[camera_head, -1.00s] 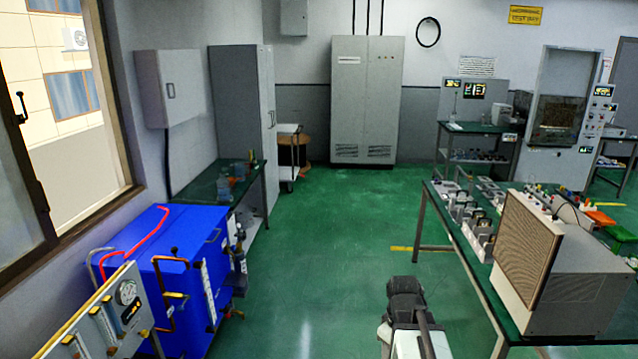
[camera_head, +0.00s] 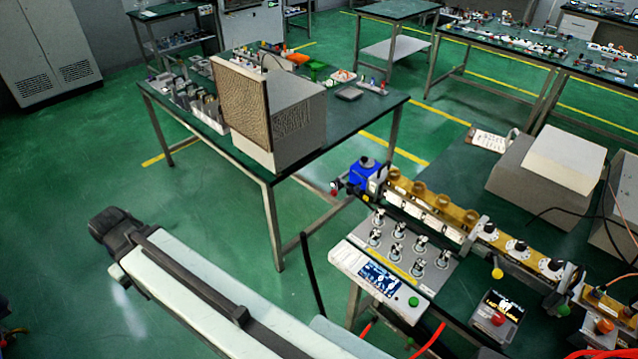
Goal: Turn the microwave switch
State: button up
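On the bench at right stands a long brass-coloured waveguide assembly (camera_head: 432,203) with round dials and a blue unit (camera_head: 367,176) at its left end. In front of it is a light panel (camera_head: 400,250) with several knobs, a small lit screen (camera_head: 379,280) and a green button (camera_head: 413,301). A small box (camera_head: 499,310) with a red button lies to its right. I cannot tell which part is the microwave switch. My arm reaches from the bottom centre to the left, over the floor. Its dark end, my gripper (camera_head: 112,227), is well left of the bench; its fingers are not clear.
A dark-topped table (camera_head: 245,160) with a large beige box (camera_head: 290,112) stands behind the panel. White boxes (camera_head: 545,175) and a clipboard (camera_head: 490,139) lie on the right bench. Black and red cables run there.

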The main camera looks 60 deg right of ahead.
aim_at(497, 319)
jog(key=z, duration=2.95)
jog(key=k, duration=0.95)
jog(key=z, duration=0.4)
jog(key=i, duration=1)
jog(key=z, duration=0.3)
